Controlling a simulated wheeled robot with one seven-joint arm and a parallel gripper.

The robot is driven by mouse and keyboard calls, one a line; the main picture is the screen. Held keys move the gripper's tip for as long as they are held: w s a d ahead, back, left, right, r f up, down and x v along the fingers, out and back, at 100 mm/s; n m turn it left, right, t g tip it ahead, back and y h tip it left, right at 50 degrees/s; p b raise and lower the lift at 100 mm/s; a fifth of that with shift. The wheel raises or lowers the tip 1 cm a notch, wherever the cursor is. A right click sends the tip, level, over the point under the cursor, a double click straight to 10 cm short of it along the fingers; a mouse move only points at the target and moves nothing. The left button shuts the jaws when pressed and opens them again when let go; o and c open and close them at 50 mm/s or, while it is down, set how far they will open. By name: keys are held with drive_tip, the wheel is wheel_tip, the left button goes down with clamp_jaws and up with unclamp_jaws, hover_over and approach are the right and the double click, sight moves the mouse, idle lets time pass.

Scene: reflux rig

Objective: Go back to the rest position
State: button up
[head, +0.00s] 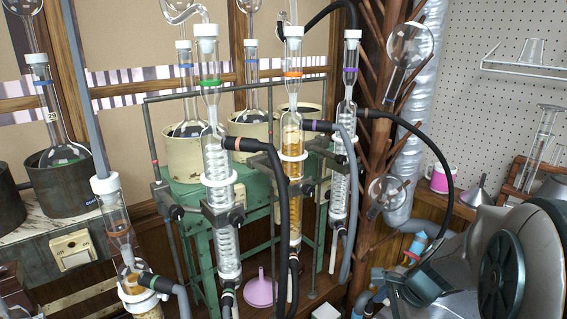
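The reflux rig stands in front of me. Its glass condensers are upright: a clear coiled one (220,165), one with amber liquid (294,185) in the middle, and another clear one (342,165) to the right. A lower glass column (117,228) with a white cap stands at the front left. A green metal stand (203,262) and a grey pipe frame are around the condensers.
Black hoses (440,160) loop between the condensers and the right side. Round flasks sit in heating pots (187,155) behind. A pink funnel (260,291) is low in the middle. A large grey metal form (452,262) fills the lower right.

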drive_tip(key=s+a+r+n+h, duration=0.1)
drive_tip(key=s+a+r+n, duration=0.2)
drive_tip(key=n, duration=0.6)
drive_tip(key=s+a+r+n+h, duration=0.2)
drive_tip(key=s+a+r+n, duration=0.2)
drive_tip(key=s+n, duration=0.4)
drive_tip(key=shift+s+a+r+n, duration=0.15)
drive_tip(key=shift+a+r+n, duration=0.15)
drive_tip(key=shift+n, duration=0.4)
drive_tip(key=shift+d, duration=0.1)
